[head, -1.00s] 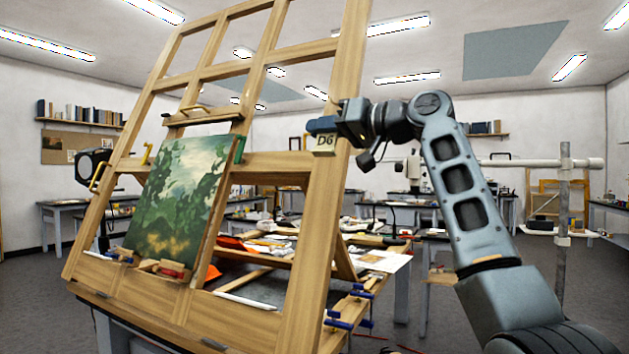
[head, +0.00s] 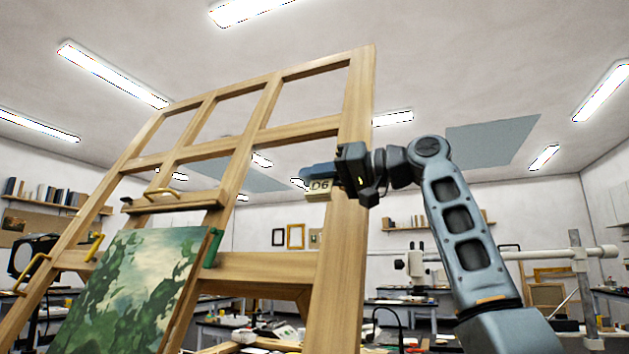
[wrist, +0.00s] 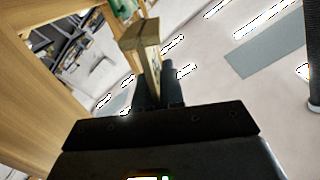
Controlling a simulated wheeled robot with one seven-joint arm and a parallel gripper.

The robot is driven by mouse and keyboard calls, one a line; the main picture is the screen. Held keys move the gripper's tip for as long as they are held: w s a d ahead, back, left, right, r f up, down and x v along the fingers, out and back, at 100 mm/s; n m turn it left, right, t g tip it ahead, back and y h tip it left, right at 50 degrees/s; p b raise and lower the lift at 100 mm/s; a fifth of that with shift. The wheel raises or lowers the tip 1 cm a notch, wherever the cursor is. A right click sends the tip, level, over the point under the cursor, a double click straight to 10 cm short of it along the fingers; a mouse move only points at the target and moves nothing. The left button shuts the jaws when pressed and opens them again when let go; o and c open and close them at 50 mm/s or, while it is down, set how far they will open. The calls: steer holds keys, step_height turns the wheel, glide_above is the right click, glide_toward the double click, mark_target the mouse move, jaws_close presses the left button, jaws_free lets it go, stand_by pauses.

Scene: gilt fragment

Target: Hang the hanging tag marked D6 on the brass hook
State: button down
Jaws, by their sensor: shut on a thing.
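The pale tag marked D6 (head: 319,187) hangs below the blue-grey fingers of my gripper (head: 318,171). In the wrist view, the tag (wrist: 140,35) shows as a wood-coloured block beyond the dark fingers (wrist: 150,90). Brass-coloured fittings show on the easel's left side in the head view: a bent one (head: 93,247) by the left post, a handle-like one (head: 163,192) on the upper ledge, and a long one (head: 32,272) lower left. I cannot tell for sure which is the brass hook.
The large wooden easel (head: 270,263) fills the left and middle. A green landscape painting (head: 135,290) leans on it. A black round lamp-like device (head: 30,257) stands left of it. Cluttered worktables lie behind. The space just left of the tag is an open frame gap.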

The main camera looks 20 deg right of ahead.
steer(key=shift+p, duration=0.3)
steer(key=w+d+p, duration=0.3)
steer(key=w+p, duration=0.1)
steer(key=p, duration=0.1)
steer(key=shift+w+d+f, duration=0.15)
steer(key=shift+w+d, duration=0.25)
stand_by(2.1)
